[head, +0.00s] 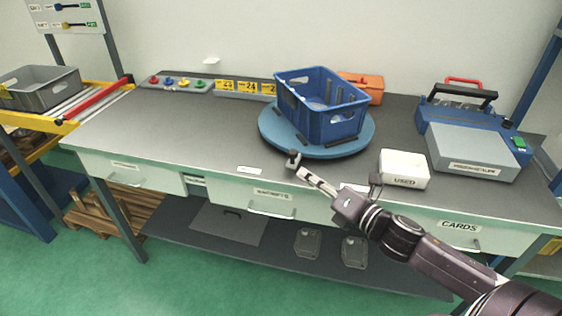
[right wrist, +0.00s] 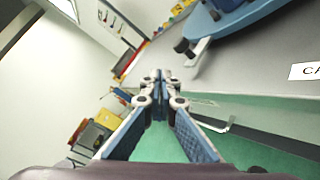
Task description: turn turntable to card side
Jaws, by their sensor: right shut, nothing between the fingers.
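The round blue turntable (head: 362,138) lies on the grey workbench, with a blue crate (head: 335,120) standing on it. A short arm with a black knob (head: 293,156) sticks out from its front-left edge; the knob also shows in the right wrist view (right wrist: 184,47). My right gripper (head: 304,172) is shut and empty, close in front of the knob; contact cannot be told in the head view. In the right wrist view the shut fingertips (right wrist: 158,76) appear apart from the knob. A white label (right wrist: 305,71) starting "CA" lies on the bench. My left gripper is not seen.
A white "USED" box (head: 404,169) stands right of the turntable, with a grey-blue machine (head: 472,150) beyond. An orange case (head: 362,85) is behind the crate. Coloured knobs (head: 180,84) and yellow number tags line the back. The bench's left part is clear.

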